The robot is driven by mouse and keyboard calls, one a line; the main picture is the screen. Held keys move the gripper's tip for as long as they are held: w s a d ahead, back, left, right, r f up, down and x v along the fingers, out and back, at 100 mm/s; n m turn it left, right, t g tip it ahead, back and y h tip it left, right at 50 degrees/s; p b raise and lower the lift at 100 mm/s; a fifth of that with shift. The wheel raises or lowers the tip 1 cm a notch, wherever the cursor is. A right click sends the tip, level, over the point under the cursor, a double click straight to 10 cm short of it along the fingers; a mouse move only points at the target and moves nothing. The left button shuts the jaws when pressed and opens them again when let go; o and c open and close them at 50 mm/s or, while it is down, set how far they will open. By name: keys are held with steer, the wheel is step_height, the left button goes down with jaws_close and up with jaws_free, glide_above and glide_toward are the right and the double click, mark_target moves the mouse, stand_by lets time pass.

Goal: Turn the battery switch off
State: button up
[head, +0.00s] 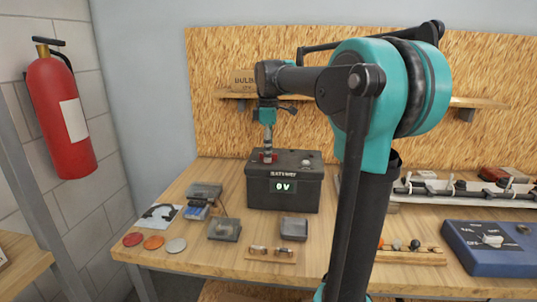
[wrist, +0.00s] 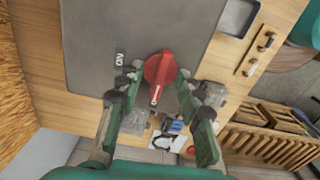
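The battery (head: 284,190) is a dark box on the workbench, labelled BATTERY, and its small display (head: 283,187) reads 0 V. Its red rotary switch (wrist: 160,68) sits on the top face, with a white pointer mark toward the bottom of the wrist view, away from the ON label (wrist: 119,58). The switch also shows small in the head view (head: 267,157), under my gripper. My gripper (wrist: 157,80) points down over the switch. Its two fingers stand apart on either side of the red handle, and I cannot tell whether the tips touch it.
The wooden workbench (head: 180,262) holds small boxes, coloured discs (head: 154,242) and a fuse block (head: 271,254) around the battery. A blue meter (head: 490,247) lies at the right. A shelf (head: 478,102) runs along the chipboard wall behind. A red extinguisher (head: 62,120) hangs at left.

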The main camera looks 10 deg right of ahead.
steer(key=shift+r, duration=3)
